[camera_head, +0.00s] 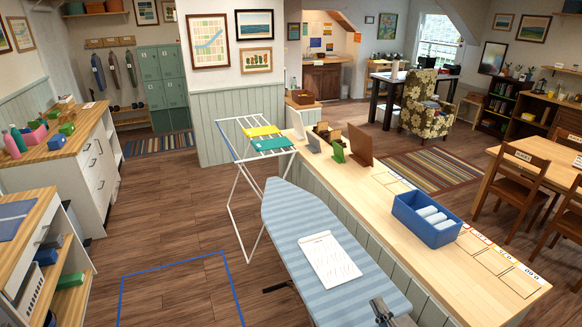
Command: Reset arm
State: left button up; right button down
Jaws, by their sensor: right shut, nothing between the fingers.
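My right gripper (381,308) shows at the bottom edge, right of centre, low in the picture. It is shut and holds nothing. It appears over the near end of the blue-striped ironing board (290,220); whether it touches the board I cannot tell. Most of my right arm is out of the picture. My left gripper and left arm are not in view. A white printed cloth or sheet (329,260) lies flat on the ironing board, to the left of and beyond my right gripper.
A long wooden counter (400,218) runs right of the board, with a blue bin (428,231) of white rolls on it. A drying rack (247,165) stands beyond the board. Open floor with a blue taped outline (171,262) lies left; cabinets (95,165) line the left side.

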jog(key=s+d+f+m+g+h, duration=0.2)
jog(key=d+f+m+g+h, duration=0.15)
jog(key=f+m+h, duration=0.45)
jog(key=s+d+f+m+g+h, duration=0.3)
jog(key=d+f+m+h, duration=0.15)
jog(key=f+m, duration=0.4)
jog(key=s+a+f+g+y, duration=0.2)
jog(key=s+a+f+g, duration=0.25)
jog(key=s+f, duration=0.4)
jog(key=s+a+f+g+y, duration=0.2)
jog(key=s+a+f+g, duration=0.3)
jog(key=s+f, duration=0.4)
notch_tip(320, 180, down, 25)
jog(key=s+d+g, duration=0.1)
jog(key=s+g, duration=0.2)
jog(key=s+d+f, duration=0.1)
jog(key=s+f, duration=0.7)
jog(key=s+d+f+n+g, duration=0.1)
jog(key=s+d+f, duration=0.1)
jog(key=s+f, duration=0.6)
jog(key=shift+s+d+f, duration=0.2)
jog(key=shift+s+d, duration=0.05)
jog(key=shift+s, duration=0.45)
